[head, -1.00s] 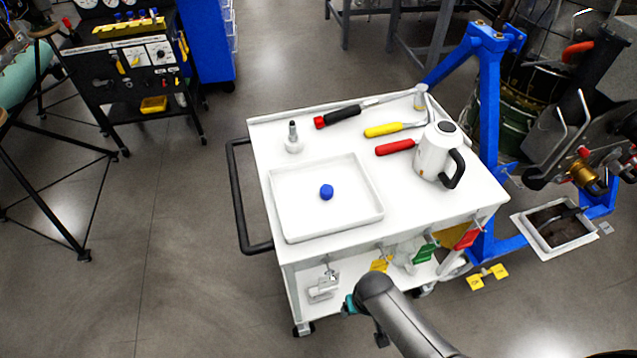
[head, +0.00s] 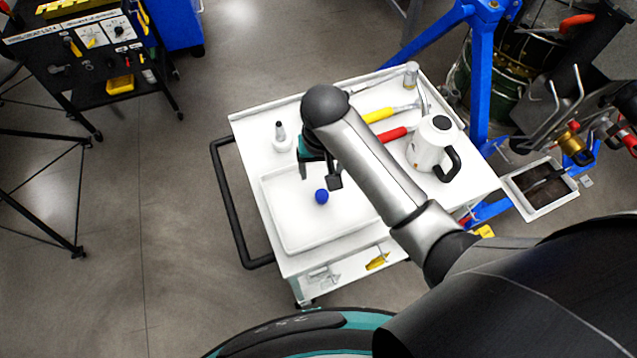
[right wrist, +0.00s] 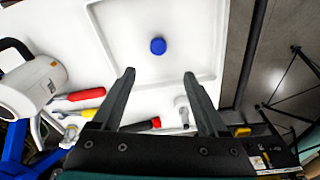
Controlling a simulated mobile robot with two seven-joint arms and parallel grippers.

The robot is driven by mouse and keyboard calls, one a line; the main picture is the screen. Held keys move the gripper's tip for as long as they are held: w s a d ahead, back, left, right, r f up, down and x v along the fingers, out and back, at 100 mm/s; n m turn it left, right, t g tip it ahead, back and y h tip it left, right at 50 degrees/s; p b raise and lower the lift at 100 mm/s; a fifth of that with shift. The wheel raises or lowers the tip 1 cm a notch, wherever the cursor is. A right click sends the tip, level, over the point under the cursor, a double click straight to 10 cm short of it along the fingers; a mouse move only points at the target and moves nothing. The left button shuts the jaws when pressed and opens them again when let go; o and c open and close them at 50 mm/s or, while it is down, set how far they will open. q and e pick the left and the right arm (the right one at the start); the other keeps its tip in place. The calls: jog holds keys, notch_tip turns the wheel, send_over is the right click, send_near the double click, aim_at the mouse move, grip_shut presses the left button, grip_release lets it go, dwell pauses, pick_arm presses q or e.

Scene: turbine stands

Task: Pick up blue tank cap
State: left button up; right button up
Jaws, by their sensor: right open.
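The blue tank cap (head: 321,196) lies in the white tray (head: 285,240) on the cart's top. In the right wrist view the cap (right wrist: 158,46) sits beyond the fingertips, roughly in line with the gap between them. My right gripper (head: 320,181) is above the tray, close to the cap in the head view, and holds nothing. Its two fingers (right wrist: 159,73) stand wide apart in the right wrist view. My left gripper is not in view.
A white kettle (head: 430,142) stands at the cart's right. A small white bottle (head: 281,138) stands behind the tray. Yellow-handled (head: 380,114) and red-handled (head: 393,134) tools lie at the back. A black handle (head: 228,205) runs along the cart's left side.

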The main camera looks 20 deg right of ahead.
notch_tip(320, 180, down, 4)
jog(key=b, duration=0.2)
send_over(322, 195)
jog(key=f, duration=0.4)
jog(key=shift+s+a, duration=0.2)
jog(key=shift+s, duration=0.2)
jog(key=shift+f, duration=0.7)
jog(key=f, duration=0.2)
jog(key=f+b, duration=0.1)
jog(key=f, duration=0.1)
jog(key=shift+w+d, duration=0.2)
jog(key=shift+w, duration=0.15)
jog(key=shift+f, duration=0.4)
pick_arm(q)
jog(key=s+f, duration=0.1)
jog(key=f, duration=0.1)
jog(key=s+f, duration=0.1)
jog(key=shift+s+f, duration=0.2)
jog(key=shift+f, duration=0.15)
pick_arm(e)
jog(key=shift+c, duration=0.5)
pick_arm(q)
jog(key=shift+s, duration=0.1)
pick_arm(e)
grip_shut()
